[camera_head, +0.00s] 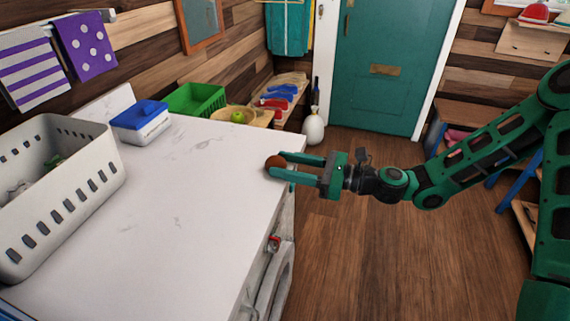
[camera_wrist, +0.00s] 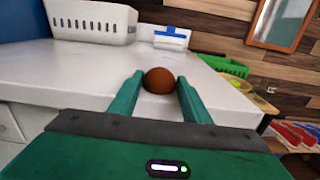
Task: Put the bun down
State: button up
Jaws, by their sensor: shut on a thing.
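The bun (camera_head: 275,162) is small, round and brown. It sits between the fingertips of my gripper (camera_head: 279,167), which is shut on it, at the right edge of the white counter (camera_head: 190,200). In the wrist view the bun (camera_wrist: 159,80) shows between the two green fingers, with the counter (camera_wrist: 75,80) around and beyond it. I cannot tell whether the bun touches the counter top or is held just above it.
A white basket (camera_head: 70,195) stands on the counter's left. A blue-lidded box (camera_head: 141,121), a green crate (camera_head: 194,99) and a shallow bowl with a green fruit (camera_head: 237,117) are at the back. The middle of the counter is clear.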

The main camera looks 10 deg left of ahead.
jog(key=o, duration=1)
jog(key=shift+f, duration=0.1)
jog(key=d, duration=0.4)
jog(key=s+d, duration=0.1)
jog(key=d, duration=0.7)
jog(key=shift+s, duration=0.3)
